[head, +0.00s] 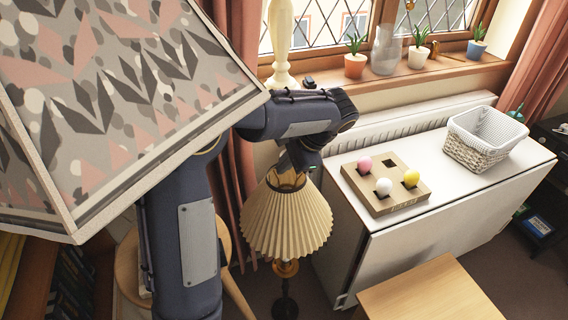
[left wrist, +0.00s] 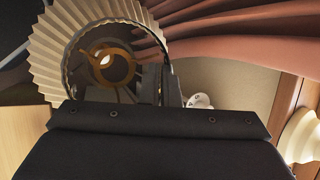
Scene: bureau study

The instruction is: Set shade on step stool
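The cream pleated shade (head: 288,222) hangs upright over a dark lamp stand (head: 285,303) with a brass fitting; I cannot tell whether they touch. In the left wrist view the shade (left wrist: 48,50) fills the upper left, with a brass ring (left wrist: 112,66) inside its opening. My left gripper (head: 296,166) is at the shade's top rim. Its fingers (left wrist: 158,84) look close together with the rim between them. A light wooden top (head: 430,292) at the bottom right may be the step stool; its lower part is out of frame. My right gripper is not in view.
A white cabinet (head: 460,200) holds a block with coloured balls (head: 388,205) and a white-lined basket (head: 468,155). A cream turned lamp base (head: 283,45) and potted plants stand on the windowsill (head: 450,75). A large patterned panel (head: 130,70) blocks the upper left.

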